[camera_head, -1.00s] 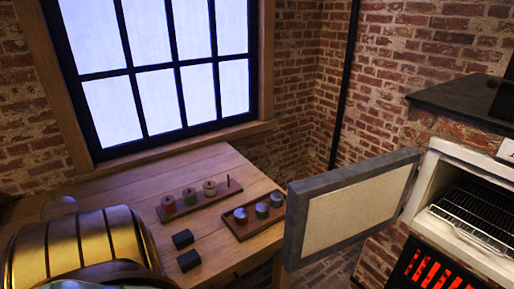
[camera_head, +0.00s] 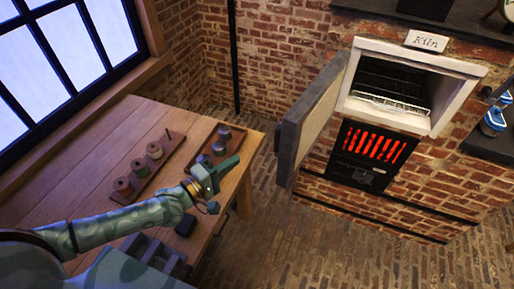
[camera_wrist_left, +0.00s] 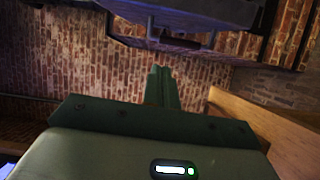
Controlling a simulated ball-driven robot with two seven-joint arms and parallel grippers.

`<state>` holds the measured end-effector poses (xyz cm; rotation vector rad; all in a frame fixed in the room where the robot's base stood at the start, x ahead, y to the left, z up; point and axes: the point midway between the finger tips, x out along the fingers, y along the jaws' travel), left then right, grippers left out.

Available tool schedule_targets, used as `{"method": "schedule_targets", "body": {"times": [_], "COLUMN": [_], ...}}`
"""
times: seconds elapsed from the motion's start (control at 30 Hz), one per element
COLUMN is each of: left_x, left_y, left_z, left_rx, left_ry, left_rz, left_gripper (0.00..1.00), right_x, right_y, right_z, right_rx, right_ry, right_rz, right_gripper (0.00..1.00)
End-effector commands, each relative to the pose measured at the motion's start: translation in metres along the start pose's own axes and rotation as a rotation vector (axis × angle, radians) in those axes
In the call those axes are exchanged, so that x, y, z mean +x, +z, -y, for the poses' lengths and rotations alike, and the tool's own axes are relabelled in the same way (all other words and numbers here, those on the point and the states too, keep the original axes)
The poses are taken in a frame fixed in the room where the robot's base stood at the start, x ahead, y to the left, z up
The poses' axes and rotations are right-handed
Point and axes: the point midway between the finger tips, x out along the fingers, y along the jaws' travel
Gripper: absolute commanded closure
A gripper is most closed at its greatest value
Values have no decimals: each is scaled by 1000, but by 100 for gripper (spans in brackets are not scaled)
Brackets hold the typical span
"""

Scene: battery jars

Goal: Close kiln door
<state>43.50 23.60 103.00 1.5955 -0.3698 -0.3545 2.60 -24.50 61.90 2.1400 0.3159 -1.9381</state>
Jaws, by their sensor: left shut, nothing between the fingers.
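The kiln (camera_head: 440,112) is a white-framed opening in the brick with a wire rack inside and a sign above. Its door (camera_head: 312,128), grey-edged with a pale inner panel, stands open on the left, swung out into the room. My left gripper (camera_head: 232,165) is shut and empty above the right end of the wooden table, left of the door and apart from it. Its closed fingers (camera_wrist_left: 163,88) also show in the left wrist view, where a dark panel with a bar hangs at the top; I cannot tell surely whether it is the door. My right gripper is not in view.
A wooden table (camera_head: 95,140) at left holds a rack of spools (camera_head: 138,172), a tray with jars (camera_head: 207,150) and dark blocks (camera_head: 186,225). A glowing red grate (camera_head: 372,148) sits below the kiln. The brick floor (camera_head: 300,240) before the kiln is clear.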

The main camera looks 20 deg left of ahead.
Motion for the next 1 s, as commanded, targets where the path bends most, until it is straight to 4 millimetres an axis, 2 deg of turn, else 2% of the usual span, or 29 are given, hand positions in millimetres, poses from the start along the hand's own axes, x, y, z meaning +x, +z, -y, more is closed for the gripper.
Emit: {"method": "schedule_targets", "body": {"times": [0.17,0.27,0.7,0.83,1.0], "left_x": [4,13,102,106,109], "left_y": [-1,-1,-1,20,34], "left_z": [-2,-1,-1,-5,-5], "left_rx": [-61,-64,-59,-65,-60], "left_ry": [10,10,9,7,7], "left_rz": [-6,-6,-4,-5,-5], "left_gripper": [100,100,100,100,100], "right_x": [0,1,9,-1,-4], "right_y": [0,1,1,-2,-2], "right_z": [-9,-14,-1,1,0], "right_rx": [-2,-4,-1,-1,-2], "right_ry": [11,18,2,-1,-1], "right_rz": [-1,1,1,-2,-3], "right_gripper": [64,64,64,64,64]}}
